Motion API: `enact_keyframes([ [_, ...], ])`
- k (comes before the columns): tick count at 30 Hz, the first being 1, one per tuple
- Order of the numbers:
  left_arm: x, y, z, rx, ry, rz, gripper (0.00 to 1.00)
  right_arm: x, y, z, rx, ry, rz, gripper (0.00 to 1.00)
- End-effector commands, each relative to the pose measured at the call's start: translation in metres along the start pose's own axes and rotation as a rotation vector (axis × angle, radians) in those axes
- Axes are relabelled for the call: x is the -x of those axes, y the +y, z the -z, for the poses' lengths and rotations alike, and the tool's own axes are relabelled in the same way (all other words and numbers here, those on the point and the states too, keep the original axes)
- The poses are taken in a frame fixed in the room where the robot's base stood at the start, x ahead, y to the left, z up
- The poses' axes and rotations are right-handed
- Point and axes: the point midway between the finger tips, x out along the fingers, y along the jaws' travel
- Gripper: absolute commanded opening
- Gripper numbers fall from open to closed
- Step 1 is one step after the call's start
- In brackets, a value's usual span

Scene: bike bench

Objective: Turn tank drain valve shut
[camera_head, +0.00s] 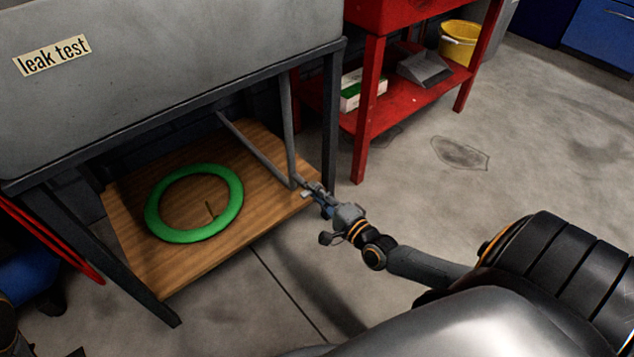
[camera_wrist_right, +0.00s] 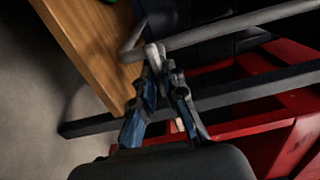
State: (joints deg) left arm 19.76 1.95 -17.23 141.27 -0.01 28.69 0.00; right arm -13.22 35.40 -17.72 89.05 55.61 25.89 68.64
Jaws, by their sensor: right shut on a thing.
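The grey tank (camera_head: 170,60) labelled "leak test" stands on a dark frame. Thin grey drain pipes (camera_head: 289,130) come down beneath it and meet near the right edge of the wooden shelf. My right gripper (camera_head: 316,191) is at that low junction. In the right wrist view, the gripper (camera_wrist_right: 155,62) is shut on a small pale piece, apparently the drain valve handle (camera_wrist_right: 152,52), beside the grey pipe (camera_wrist_right: 230,25). The fingers hide part of the handle, so its exact angle is unclear.
A green ring (camera_head: 158,226) lies on the wooden shelf (camera_head: 150,275) under the tank. The dark frame leg (camera_head: 331,120) stands close behind my right gripper. A red bench (camera_head: 405,105) with a yellow bucket (camera_head: 458,48) is farther back. The floor at right is clear.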

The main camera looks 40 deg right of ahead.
Motion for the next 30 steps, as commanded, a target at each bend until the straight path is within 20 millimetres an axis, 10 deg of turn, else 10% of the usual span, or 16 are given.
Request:
enact_keyframes([
  [10,-0.001,0.0,0.0,-0.001,0.003,-0.001,0.81,0.0,0.001,0.0,-0.007,0.0,-0.003,0.0],
  [14,-0.002,0.0,0.001,-0.001,0.007,-0.002,0.81,0.0,0.001,0.0,-0.006,0.0,-0.002,0.34],
  [30,-0.001,-0.001,0.002,-0.001,0.006,0.001,0.81,0.024,0.002,0.0,-0.004,-0.001,-0.005,0.34],
])
